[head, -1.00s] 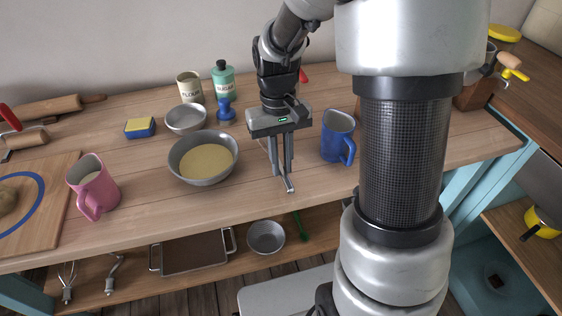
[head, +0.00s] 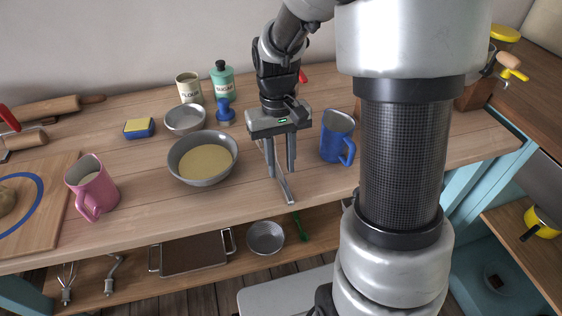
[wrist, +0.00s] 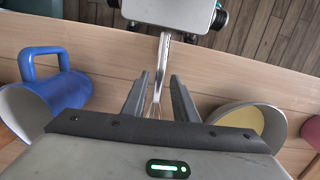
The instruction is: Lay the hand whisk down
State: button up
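The hand whisk (head: 285,188) lies on the wooden table, with its metal handle pointing toward the front edge. In the wrist view the whisk (wrist: 162,55) runs between my fingers, its handle toward the front edge and its wires partly hidden below my gripper. My gripper (head: 281,172) is over the whisk, pointing down. In the wrist view my gripper (wrist: 158,95) is open, with a gap between each finger and the whisk.
A grey bowl of yellow batter (head: 176,168) stands left of my gripper, and a blue jug (head: 338,138) stands to the right. A pink jug (head: 93,190) is farther left.

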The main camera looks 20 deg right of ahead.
jog(key=o, duration=0.3)
jog(key=r+p, duration=0.1)
jog(key=r, duration=0.4)
jog(key=w+r, duration=0.1)
jog(key=r, duration=0.5)
jog(key=w+r+p, duration=0.1)
jog(key=r, duration=0.5)
jog(key=shift+r+p, duration=0.15)
jog(key=shift+p, duration=0.2)
jog(key=s+r+t+p, duration=0.2)
jog(key=s+r+p, duration=0.1)
jog(key=s, duration=0.2)
jog(key=s+r+t+p, duration=0.2)
jog(key=s+r, duration=0.2)
jog(key=s, duration=0.1)
jog(key=s+r+t+p, duration=0.3)
jog(key=s+r, duration=0.1)
jog(key=s, duration=0.1)
jog(key=shift+r+m+p, duration=0.1)
jog(key=shift+m+p, duration=0.2)
